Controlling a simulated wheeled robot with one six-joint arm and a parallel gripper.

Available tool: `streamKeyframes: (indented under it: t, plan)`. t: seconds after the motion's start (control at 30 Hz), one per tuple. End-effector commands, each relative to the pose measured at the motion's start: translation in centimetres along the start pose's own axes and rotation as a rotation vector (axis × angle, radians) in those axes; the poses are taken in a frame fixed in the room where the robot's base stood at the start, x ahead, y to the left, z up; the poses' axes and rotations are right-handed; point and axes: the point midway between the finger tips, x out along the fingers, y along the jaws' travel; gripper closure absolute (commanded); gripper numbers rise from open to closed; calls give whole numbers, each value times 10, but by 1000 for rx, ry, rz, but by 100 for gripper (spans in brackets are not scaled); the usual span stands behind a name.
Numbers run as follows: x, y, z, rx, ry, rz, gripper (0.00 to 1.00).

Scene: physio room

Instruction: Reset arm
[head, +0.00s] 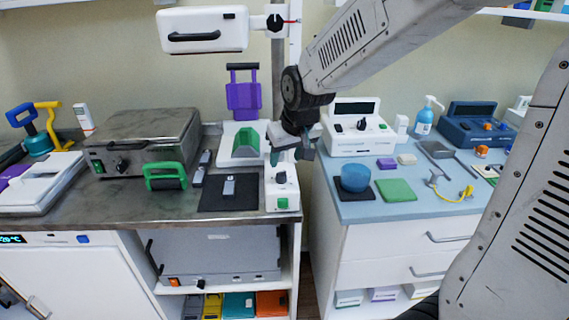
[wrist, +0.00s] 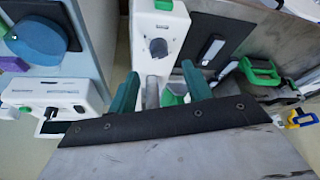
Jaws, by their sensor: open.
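My gripper (head: 289,150) hangs at the end of my arm in the head view, above the back right end of the grey counter (head: 120,214). In the wrist view its two green fingers (wrist: 160,92) are spread apart with nothing held between them. Beyond the fingers is a small white device (head: 282,192) with a dark knob and a green button; it also shows in the wrist view (wrist: 160,25). The gripper partly hides the device's far end in the head view. I cannot tell whether they touch.
Left of the device lie a black mat (head: 215,203) with a small grey item and a green-handled object (head: 166,176). A steel box (head: 143,141) stands farther left.

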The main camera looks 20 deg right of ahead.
Motion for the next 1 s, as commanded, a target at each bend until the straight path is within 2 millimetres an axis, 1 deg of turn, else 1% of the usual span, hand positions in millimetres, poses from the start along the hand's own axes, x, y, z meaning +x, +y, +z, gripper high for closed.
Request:
streamKeyframes:
  t: [0.13,0.5,0.6,0.67,0.7,0.77,0.8,0.87,1.0]
  plan:
    - [-5,0,0,0,-1,0,50]
    - [-4,0,0,0,-2,0,50]
    - [-4,0,6,3,-27,-1,50]
    - [-3,0,17,5,-71,-2,50]
    - [-3,-1,28,7,-111,-3,50]
    - [-10,-1,48,11,-168,-3,50]
    - [-19,-1,63,14,-205,-3,50]
    - [-34,0,83,19,-250,-2,50]
    - [-72,2,128,32,-326,2,50]
